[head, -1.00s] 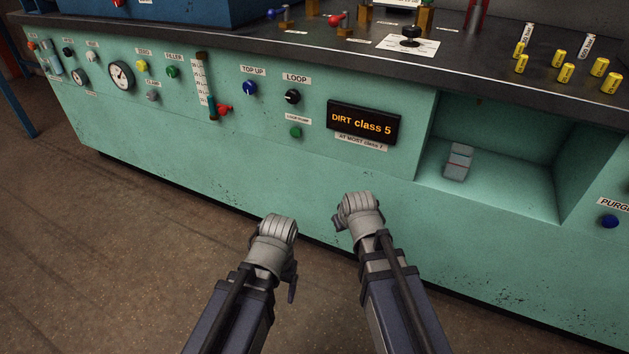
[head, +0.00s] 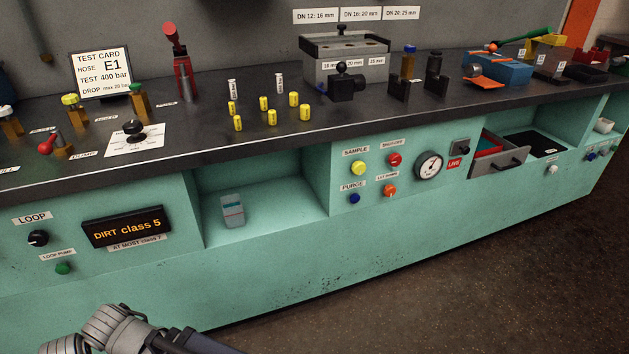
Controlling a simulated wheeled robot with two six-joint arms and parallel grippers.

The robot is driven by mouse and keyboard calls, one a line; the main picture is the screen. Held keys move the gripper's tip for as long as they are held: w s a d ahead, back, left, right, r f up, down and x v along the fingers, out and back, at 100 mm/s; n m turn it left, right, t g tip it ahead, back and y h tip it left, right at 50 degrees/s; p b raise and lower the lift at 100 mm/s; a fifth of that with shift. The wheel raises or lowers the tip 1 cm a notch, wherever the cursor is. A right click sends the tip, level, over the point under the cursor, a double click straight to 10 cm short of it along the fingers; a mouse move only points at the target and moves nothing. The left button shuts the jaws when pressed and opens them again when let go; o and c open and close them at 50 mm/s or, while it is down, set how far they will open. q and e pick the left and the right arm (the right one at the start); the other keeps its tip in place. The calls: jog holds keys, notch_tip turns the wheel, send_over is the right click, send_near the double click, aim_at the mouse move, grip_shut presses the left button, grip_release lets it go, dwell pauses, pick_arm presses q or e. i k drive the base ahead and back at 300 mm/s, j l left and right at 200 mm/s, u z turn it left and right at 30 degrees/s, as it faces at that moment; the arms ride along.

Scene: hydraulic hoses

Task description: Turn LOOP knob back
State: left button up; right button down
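The LOOP knob (head: 37,238) is a round black knob with a light pointer mark on the green front panel, at the left of the head view. Its LOOP label (head: 32,218) is just above it. The green LOOP PUMP button (head: 63,268) is below it. The display (head: 127,227) to its right reads DIRT class 5. My one visible gripper (head: 92,326) is at the bottom left, below the panel controls and apart from the knob. Its fingers are not clear enough to judge. The other gripper is out of view.
An open recess (head: 290,207) in the panel holds a small grey box (head: 232,211). SAMPLE and PURGE buttons and a gauge (head: 428,165) are farther right. An open drawer (head: 499,155) sticks out at the right. Yellow cylinders stand on the dark worktop (head: 200,130). The floor at lower right is clear.

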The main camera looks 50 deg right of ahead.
aim_at(39, 238)
jog(key=i+j+z, duration=0.2)
jog(key=i, duration=0.15)
jog(key=z, duration=1.8)
